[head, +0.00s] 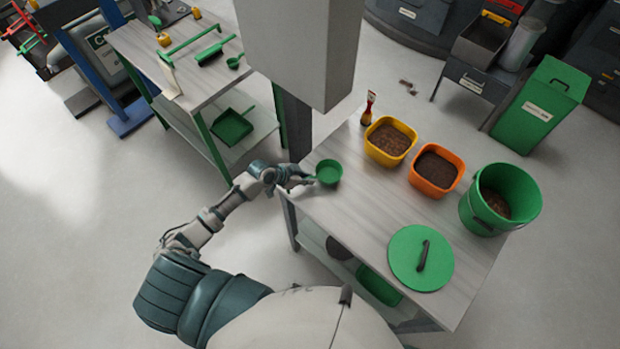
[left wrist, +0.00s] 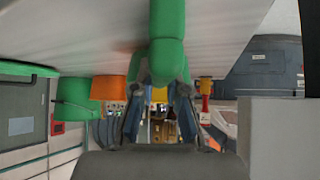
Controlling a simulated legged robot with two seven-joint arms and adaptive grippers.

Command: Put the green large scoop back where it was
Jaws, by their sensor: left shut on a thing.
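The green large scoop (head: 328,173) is at the left end of the near table, its round cup showing to the right of my left gripper (head: 299,180). My left gripper is shut on the scoop's handle. In the left wrist view the green handle (left wrist: 166,60) runs between the two fingers (left wrist: 160,105). I cannot tell whether the cup touches the table top. My right gripper is not in view.
The near table (head: 370,210) holds a yellow tub (head: 390,141), an orange tub (head: 436,170), a green bucket (head: 500,199), a green lid (head: 421,258) and a small bottle (head: 368,107). A grey column (head: 300,45) stands behind. Another table (head: 190,70) holds green tools.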

